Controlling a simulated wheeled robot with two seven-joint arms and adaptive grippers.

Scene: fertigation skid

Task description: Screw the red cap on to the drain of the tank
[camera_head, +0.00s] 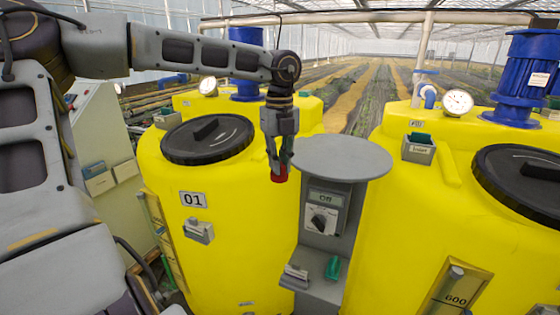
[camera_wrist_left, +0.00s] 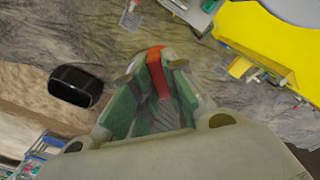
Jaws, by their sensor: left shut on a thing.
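My left gripper (camera_head: 280,163) points down in the head view, in front of the yellow tank marked 01 (camera_head: 235,225) and left of the grey round-topped stand. It is shut on the red cap (camera_head: 279,176), held in the air at its fingertips. In the left wrist view the red cap (camera_wrist_left: 158,76) shows between the green-padded fingers, partly hidden by them. I cannot make out the tank's drain in either view. My right gripper is not in view.
The grey stand (camera_head: 342,158) with a dial panel stands close right of the gripper. A second yellow tank (camera_head: 400,220) is beyond it. A black lid (camera_head: 207,139) tops tank 01. A small grey holder (camera_head: 199,231) sits on its front.

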